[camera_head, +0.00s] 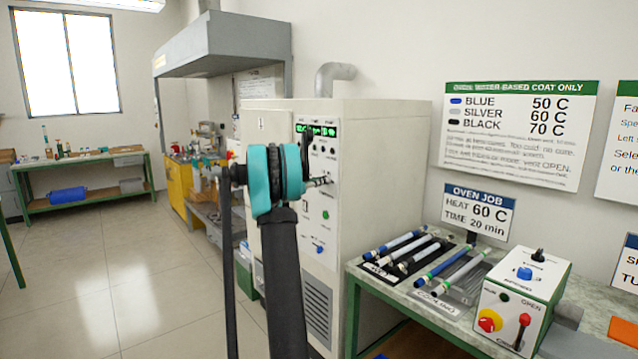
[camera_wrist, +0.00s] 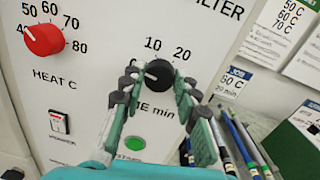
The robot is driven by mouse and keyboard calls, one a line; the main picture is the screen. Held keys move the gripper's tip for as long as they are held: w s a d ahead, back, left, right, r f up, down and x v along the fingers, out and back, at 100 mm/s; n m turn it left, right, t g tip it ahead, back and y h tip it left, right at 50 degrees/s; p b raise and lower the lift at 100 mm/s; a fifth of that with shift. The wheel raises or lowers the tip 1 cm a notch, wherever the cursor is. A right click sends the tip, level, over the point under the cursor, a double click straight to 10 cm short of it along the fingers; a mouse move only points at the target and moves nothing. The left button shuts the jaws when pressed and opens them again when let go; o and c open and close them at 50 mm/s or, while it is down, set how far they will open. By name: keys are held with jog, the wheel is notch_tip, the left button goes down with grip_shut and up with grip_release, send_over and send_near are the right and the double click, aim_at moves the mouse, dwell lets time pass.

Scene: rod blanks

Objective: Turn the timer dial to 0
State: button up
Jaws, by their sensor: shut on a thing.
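The timer dial (camera_wrist: 159,72) is a round black knob on the white oven panel, in the wrist view. The numbers 10 and 20 show above it, and the label below partly reads "min". In the head view my arm reaches to the panel of the oven (camera_head: 385,160), and the dial is hard to make out there.
A red heat dial (camera_wrist: 43,39) and a power switch (camera_wrist: 59,122) sit left of the timer dial; a green button (camera_wrist: 135,143) is below it. At right, a bench holds colored rods (camera_head: 400,245) and a control box (camera_head: 520,295).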

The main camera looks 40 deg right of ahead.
jog(key=shift+n, duration=0.8)
jog(key=o, duration=1.1)
jog(key=shift+o, duration=0.2)
jog(key=shift+a, duration=0.15)
jog(key=s+a, duration=0.1)
jog(key=a, duration=1)
jog(key=shift+s+a, duration=0.35)
